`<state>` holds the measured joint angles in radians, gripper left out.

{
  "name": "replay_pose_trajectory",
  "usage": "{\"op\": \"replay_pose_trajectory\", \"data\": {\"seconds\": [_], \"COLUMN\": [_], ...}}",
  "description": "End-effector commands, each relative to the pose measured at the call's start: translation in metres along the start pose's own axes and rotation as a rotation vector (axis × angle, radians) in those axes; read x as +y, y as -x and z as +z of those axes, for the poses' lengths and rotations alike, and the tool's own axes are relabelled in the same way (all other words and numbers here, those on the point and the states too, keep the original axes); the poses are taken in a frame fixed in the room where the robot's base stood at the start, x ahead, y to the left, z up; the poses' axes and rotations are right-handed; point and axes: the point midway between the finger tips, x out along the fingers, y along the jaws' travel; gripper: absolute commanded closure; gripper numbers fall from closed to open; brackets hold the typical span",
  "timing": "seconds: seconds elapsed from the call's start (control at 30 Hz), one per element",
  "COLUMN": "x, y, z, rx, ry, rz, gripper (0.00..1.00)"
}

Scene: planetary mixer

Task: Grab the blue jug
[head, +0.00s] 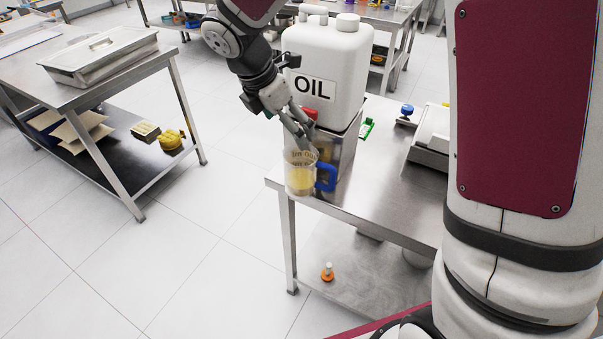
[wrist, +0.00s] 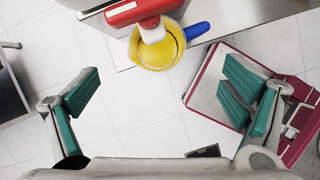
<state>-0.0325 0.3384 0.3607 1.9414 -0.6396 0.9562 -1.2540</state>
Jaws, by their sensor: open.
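The jug (head: 299,181) is clear with a blue handle (head: 326,178) on its right side, and yellow shows inside it. It stands upright at the near left corner of the steel table, below the red tap of the oil container. In the wrist view the jug (wrist: 167,60) is at the top centre, partly hidden by the tap, with the handle (wrist: 197,30) to its right. My gripper (head: 303,131) is above and close to the jug. In the wrist view the gripper (wrist: 165,92) has its green-padded fingers wide apart with nothing between them.
A white oil container (head: 328,65) stands on a metal stand behind the jug. Its red tap (wrist: 142,10) overhangs the jug. A scale-like device (head: 430,135) is further right on the table (head: 378,205). Another steel table (head: 80,75) stands left, with clear floor between.

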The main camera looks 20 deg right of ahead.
Motion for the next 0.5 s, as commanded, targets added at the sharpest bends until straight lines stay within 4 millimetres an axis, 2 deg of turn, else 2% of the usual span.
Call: {"op": "replay_pose_trajectory", "data": {"seconds": [0.03,0.2,0.5], "x": [-0.001,-0.001,0.0], "y": [-0.011,-0.04,-0.062], "z": [0.0,0.0,-0.001], "rx": [0.001,0.001,0.002], "ry": [-0.001,-0.001,-0.002], "rz": [-0.006,-0.003,-0.003], "gripper": [0.07,0.07,0.07]}}
